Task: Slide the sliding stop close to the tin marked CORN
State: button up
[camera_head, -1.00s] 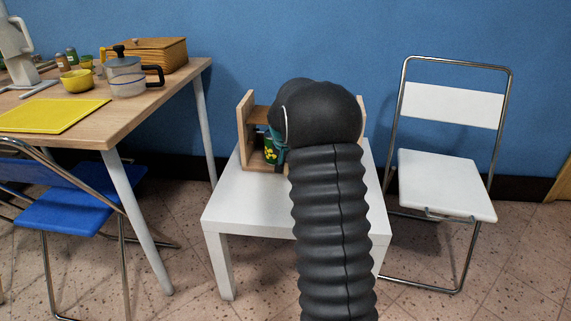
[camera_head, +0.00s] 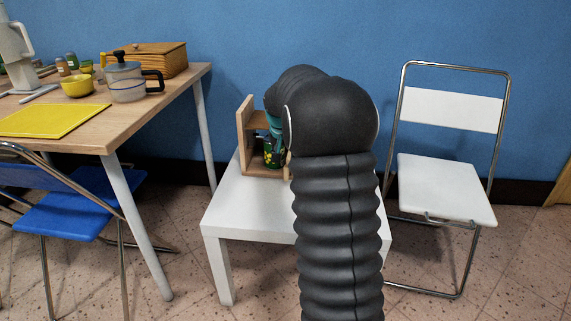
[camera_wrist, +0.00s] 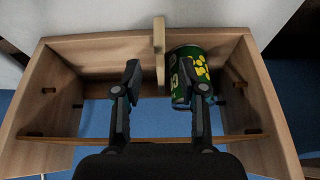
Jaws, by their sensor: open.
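The tin (camera_wrist: 183,84), green with yellow printing, stands in the wooden shelf (camera_wrist: 95,52); no CORN lettering is readable. It also shows in the head view (camera_head: 272,155), left of my arm. The sliding stop (camera_wrist: 159,45), an upright pale wooden piece, stands just left of the tin in the wrist view, with a small gap at most. My gripper (camera_wrist: 160,80) is open, with the stop between its fingers. The left finger is apart from the stop; the right finger overlaps the tin in the picture, and contact cannot be told. My arm hides the shelf's right part in the head view.
The shelf stands on a small white table (camera_head: 235,205). In the wrist view, the shelf is empty left of the stop. A wooden table (camera_head: 150,95) with a pot and bowl is at left. A blue chair (camera_head: 75,210) and a white chair (camera_head: 445,185) flank the area.

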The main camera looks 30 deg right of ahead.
jog(key=shift+v, duration=2.25)
jog(key=s+a+f+n+g+y, duration=0.1)
jog(key=s+a+f, duration=0.1)
jog(key=s, duration=0.2)
jog(key=s+a+f+n, duration=0.1)
jog(key=s+a+f, duration=0.1)
jog(key=s+a, duration=0.15)
jog(key=s+a+r+n+t+p, duration=0.1)
jog(key=s+a+r, duration=0.1)
jog(key=s+a, duration=0.3)
jog(key=s+a+r+n+t+y+p, duration=0.1)
jog(key=s+a, duration=0.5)
jog(key=s, duration=0.7)
jog(key=s+a+r+n+t+p, duration=0.1)
jog(key=s+a+r+n, duration=0.2)
jog(key=s, duration=0.7)
notch_tip(320, 180, up, 3)
jog(key=shift+a+f+y, duration=0.25)
jog(key=shift+a+y, duration=0.05)
jog(key=shift+a, duration=0.9)
